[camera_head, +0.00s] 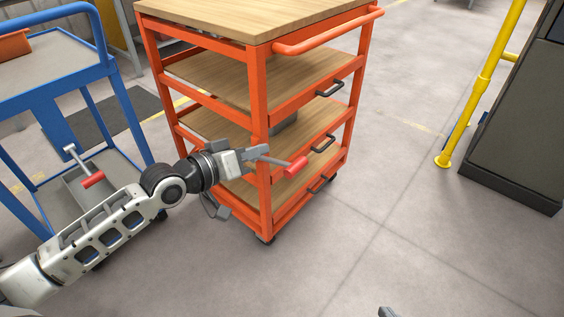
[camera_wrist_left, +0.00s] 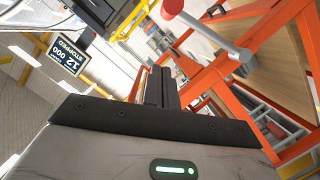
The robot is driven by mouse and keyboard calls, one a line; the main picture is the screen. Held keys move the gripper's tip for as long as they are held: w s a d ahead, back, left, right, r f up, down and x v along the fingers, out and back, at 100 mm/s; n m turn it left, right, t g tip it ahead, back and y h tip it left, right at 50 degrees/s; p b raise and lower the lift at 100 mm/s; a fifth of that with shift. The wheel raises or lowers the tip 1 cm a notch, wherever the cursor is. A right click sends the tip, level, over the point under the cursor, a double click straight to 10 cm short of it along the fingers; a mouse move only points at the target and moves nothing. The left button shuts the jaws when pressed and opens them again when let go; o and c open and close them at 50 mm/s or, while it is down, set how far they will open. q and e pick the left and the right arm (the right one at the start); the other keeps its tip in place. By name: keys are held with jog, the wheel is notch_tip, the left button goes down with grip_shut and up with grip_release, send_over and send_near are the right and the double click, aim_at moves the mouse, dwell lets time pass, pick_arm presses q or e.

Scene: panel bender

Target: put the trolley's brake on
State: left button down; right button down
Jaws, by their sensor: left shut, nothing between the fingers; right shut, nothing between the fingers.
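The orange trolley (camera_head: 258,95) stands in the middle of the head view. A brake lever with a red grip (camera_head: 296,166) sticks out to the right from its near corner post, roughly level. In the left wrist view the lever's grey rod (camera_wrist_left: 208,34) runs from a round pivot on the orange frame to the red grip (camera_wrist_left: 172,8) at the top edge. My left gripper (camera_head: 254,158) is shut and empty, at the post close beside the lever's pivot end. I cannot tell whether it touches. Only a tip of my right gripper (camera_head: 386,312) shows at the bottom edge.
A blue trolley (camera_head: 122,112) with its own red-gripped lever (camera_head: 93,180) stands at the left, close to my left arm. A yellow rail (camera_head: 484,85) and a dark machine cabinet (camera_head: 515,125) are at the right. The floor between is clear.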

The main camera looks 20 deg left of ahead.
pick_arm(q)
jog(key=b, duration=0.1)
send_over(276, 161)
jog(key=s+d, duration=0.1)
jog(key=s, duration=0.1)
jog(key=f, duration=0.2)
jog(key=shift+s+d+f+b, duration=0.2)
jog(key=shift+s+d+f, duration=0.25)
jog(key=shift+f, duration=0.15)
jog(key=shift+s+d+f+b, duration=0.2)
jog(key=shift+s+d+f, duration=0.1)
jog(key=shift+d+f, duration=0.25)
pick_arm(e)
jog(key=shift+w+a+r+t+y, duration=0.1)
jog(key=shift+a+r+t+y, duration=0.3)
jog(key=shift+r+t, duration=0.25)
pick_arm(q)
jog(key=shift+f, duration=0.1)
